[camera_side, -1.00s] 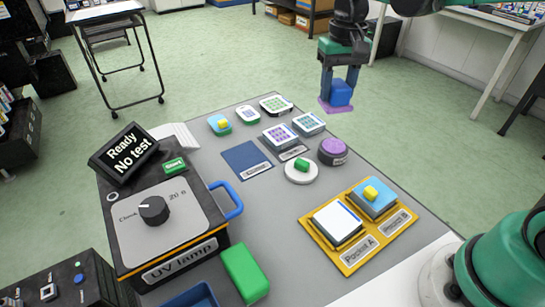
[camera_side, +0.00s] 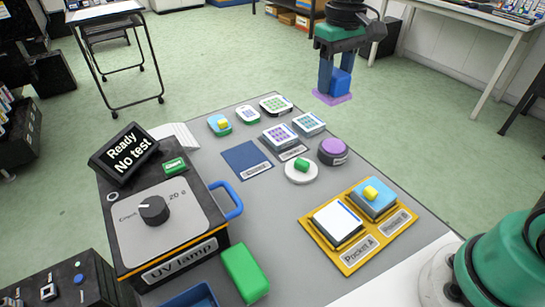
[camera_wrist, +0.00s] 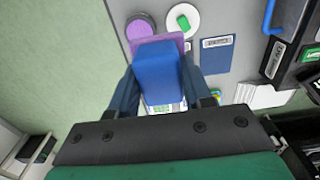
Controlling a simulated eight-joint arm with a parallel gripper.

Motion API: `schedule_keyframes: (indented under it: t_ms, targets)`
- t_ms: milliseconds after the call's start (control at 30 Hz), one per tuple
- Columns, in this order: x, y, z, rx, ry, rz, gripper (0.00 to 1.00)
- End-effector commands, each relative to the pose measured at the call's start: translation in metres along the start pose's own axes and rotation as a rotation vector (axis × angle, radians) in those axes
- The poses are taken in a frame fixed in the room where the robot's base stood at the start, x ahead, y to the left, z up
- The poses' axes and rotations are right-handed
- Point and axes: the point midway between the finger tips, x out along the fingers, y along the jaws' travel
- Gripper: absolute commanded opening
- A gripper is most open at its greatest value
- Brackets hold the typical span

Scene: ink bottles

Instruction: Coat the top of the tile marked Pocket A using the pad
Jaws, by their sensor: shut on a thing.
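My gripper (camera_side: 338,78) is shut on the blue block of the pad (camera_side: 342,82), which has a flat purple sheet under it. The pad is in the air at the back right, near the far end of the table. The wrist view also shows the pad (camera_wrist: 157,72) between the fingers. The tile at Pocket A (camera_side: 338,222) is a white-topped square with a blue edge strip, lying in the left pocket of a yellow tray (camera_side: 349,258) at the front right. My gripper is far from it.
A tile with a yellow knob sits in Pocket B (camera_side: 373,202). A purple round container (camera_side: 332,151) and a white disc with a green knob (camera_side: 301,170) stand mid-table. Several patterned tiles are behind them. The UV lamp box (camera_side: 170,225) fills the left.

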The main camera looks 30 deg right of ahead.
Motion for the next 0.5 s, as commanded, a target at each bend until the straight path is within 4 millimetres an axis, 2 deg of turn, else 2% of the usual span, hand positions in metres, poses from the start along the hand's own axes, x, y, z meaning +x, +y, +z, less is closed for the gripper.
schedule_keyframes:
  t_ms: [67,167,300,400,500]
  targets:
    - [0.002,-0.006,0.004,-0.004,0.0,0.0,0.02]
    - [0.007,-0.026,0.017,-0.009,0.0,0.0,0.02]
    - [0.023,-0.066,0.053,-0.014,0.0,0.0,0.02]
    - [0.037,-0.088,0.082,-0.013,0.0,0.0,0.02]
    - [0.048,-0.101,0.107,-0.01,0.0,0.0,0.02]
